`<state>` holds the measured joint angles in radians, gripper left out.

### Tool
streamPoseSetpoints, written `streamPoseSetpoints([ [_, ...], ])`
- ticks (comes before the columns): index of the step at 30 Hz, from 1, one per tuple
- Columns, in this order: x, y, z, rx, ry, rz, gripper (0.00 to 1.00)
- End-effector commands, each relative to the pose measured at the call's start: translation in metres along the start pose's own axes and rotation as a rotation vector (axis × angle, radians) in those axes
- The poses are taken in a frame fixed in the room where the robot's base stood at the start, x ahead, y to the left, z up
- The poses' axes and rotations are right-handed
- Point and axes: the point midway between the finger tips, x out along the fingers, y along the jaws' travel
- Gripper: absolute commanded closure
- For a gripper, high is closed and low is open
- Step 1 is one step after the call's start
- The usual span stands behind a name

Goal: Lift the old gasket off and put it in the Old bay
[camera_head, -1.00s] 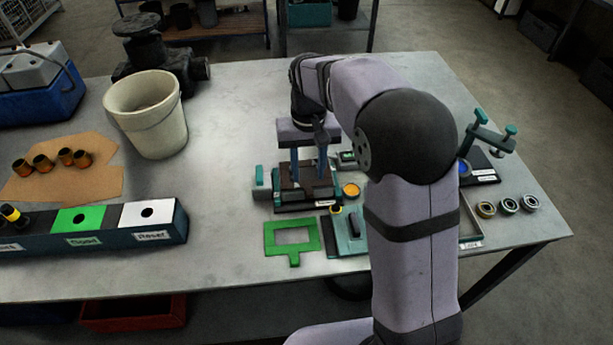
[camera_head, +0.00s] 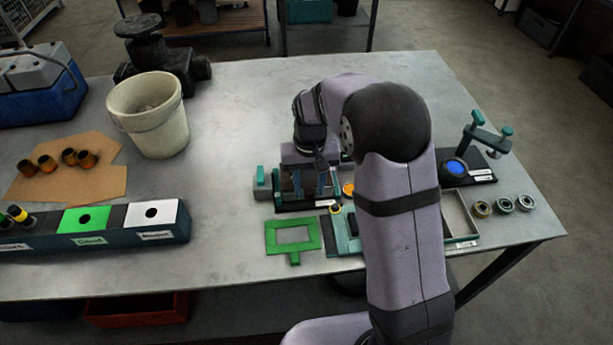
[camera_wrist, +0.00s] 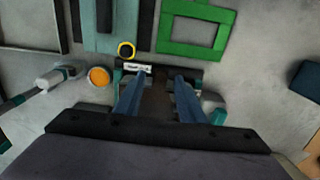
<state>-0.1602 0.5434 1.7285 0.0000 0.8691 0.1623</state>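A dark brown flat piece, which looks like the old gasket, lies on the small dark fixture (camera_head: 290,207) in the middle of the table. It shows in the wrist view as a brown strip (camera_wrist: 157,103) between my fingers. My gripper (camera_head: 311,190) points down low over the fixture, its two blue fingers apart on either side of the brown piece. The wrist view also shows the spread fingers of my gripper (camera_wrist: 160,80). I cannot tell whether they touch the piece. A shallow tray (camera_head: 462,219) with a label lies right of my arm; I cannot read whether it is the Old bay.
A green frame with a tab (camera_head: 293,250) lies in front of the fixture. A teal tray (camera_head: 342,245) is partly behind my arm. An orange disc (camera_wrist: 99,76) sits beside the fixture. A white bucket (camera_head: 150,118) stands back left. A teal clamp stand (camera_head: 480,140) stands right.

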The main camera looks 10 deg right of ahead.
Motion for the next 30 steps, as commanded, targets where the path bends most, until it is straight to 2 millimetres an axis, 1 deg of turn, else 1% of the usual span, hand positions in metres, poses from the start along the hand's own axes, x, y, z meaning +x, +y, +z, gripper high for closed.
streamPoseSetpoints([
  [1,0.000,0.000,0.000,0.000,0.000,0.000,0.64],
  [2,0.000,0.000,0.000,0.000,0.000,0.000,0.69],
  [3,0.000,0.000,0.000,0.000,0.000,0.000,0.78],
  [6,0.000,0.000,0.000,0.000,0.000,0.000,1.00],
  [15,-0.001,0.000,0.000,0.000,0.000,0.000,1.00],
  [20,-0.008,0.000,-0.001,0.000,0.002,0.000,1.00],
  [23,-0.020,0.000,-0.001,0.000,0.004,-0.001,1.00],
  [30,-0.060,0.000,-0.002,0.000,0.006,-0.001,1.00],
])
